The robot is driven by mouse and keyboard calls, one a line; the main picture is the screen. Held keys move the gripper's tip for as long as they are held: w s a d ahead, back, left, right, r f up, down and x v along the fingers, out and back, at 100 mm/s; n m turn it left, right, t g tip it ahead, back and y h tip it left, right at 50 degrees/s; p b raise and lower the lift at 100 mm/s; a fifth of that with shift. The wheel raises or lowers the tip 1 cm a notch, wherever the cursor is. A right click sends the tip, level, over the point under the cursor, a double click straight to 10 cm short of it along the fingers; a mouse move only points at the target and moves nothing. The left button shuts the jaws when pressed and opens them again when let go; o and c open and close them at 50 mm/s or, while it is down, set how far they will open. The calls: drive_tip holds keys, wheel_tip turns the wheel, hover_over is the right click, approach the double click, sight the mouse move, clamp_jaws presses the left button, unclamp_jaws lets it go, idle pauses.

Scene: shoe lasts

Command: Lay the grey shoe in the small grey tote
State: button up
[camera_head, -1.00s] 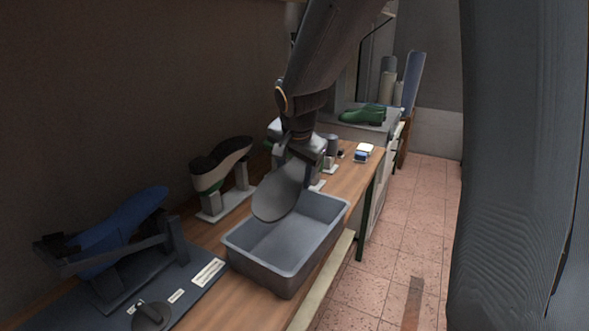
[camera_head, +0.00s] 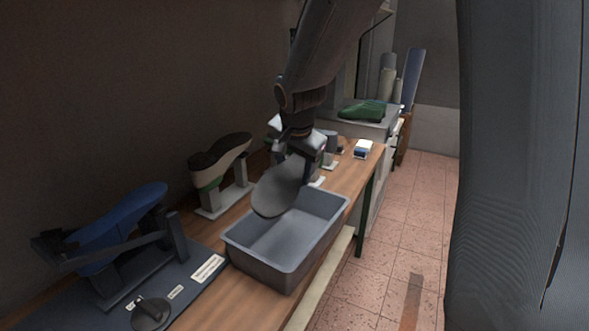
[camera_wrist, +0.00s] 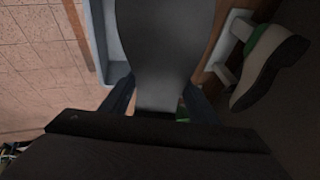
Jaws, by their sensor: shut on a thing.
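The grey shoe (camera_head: 280,188) is held by my gripper (camera_head: 301,160) above the small grey tote. My gripper is shut on it; in the wrist view the grey shoe (camera_wrist: 165,40) fills the middle, between the fingers (camera_wrist: 160,100). The small grey tote (camera_head: 268,266) stands on the bench's front edge, and its visible inside is empty. The shoe hangs over the tote's far left part, tilted, its wide end toward the camera. In the wrist view, part of the tote (camera_wrist: 107,45) shows left of the shoe.
A blue shoe (camera_head: 115,220) sits on a dark stand at the left. A black, white and green shoe (camera_head: 221,162) rests on a stand behind the tote. A green shoe (camera_head: 362,111) lies farther back. A small white and blue box (camera_head: 364,149) is on the wooden bench (camera_head: 344,187).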

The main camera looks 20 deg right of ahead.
sight(296, 177)
drive_tip(key=shift+f, duration=0.1)
drive_tip(key=shift+f+b, duration=3.15)
drive_tip(key=shift+f, duration=0.45)
drive_tip(key=o, duration=1.4)
drive_tip(key=shift+b+v, duration=0.45)
drive_tip(key=shift+v, duration=3.5)
